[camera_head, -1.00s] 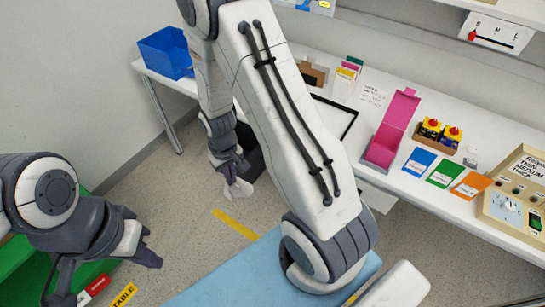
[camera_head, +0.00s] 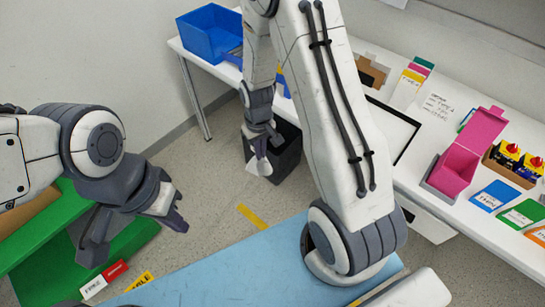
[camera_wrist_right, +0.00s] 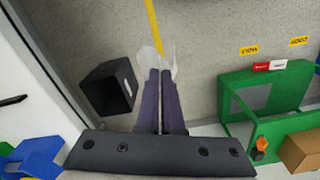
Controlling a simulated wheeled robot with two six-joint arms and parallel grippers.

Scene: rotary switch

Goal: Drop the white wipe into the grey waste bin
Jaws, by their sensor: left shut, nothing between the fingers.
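The waste bin (camera_head: 287,162), dark grey and open-topped, stands on the floor in the head view. It also shows left of the fingers in the right wrist view (camera_wrist_right: 108,90). My right gripper (camera_head: 260,150) is shut on the white wipe (camera_head: 258,166), which hangs from its fingertips. In the head view they overlap the bin's left side. In the right wrist view, the crumpled wipe (camera_wrist_right: 157,60) is at the fingertips, right of the bin and not over its opening. My left gripper (camera_head: 178,217) is shut and empty at the left, over the floor.
A white bench (camera_head: 440,165) runs along the wall, with a blue crate (camera_head: 208,32) and a pink box (camera_head: 460,165). A green stand (camera_head: 35,235) is at the lower left. A blue surface (camera_head: 240,275) is in front. Floor with a yellow strip (camera_head: 249,215) lies between.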

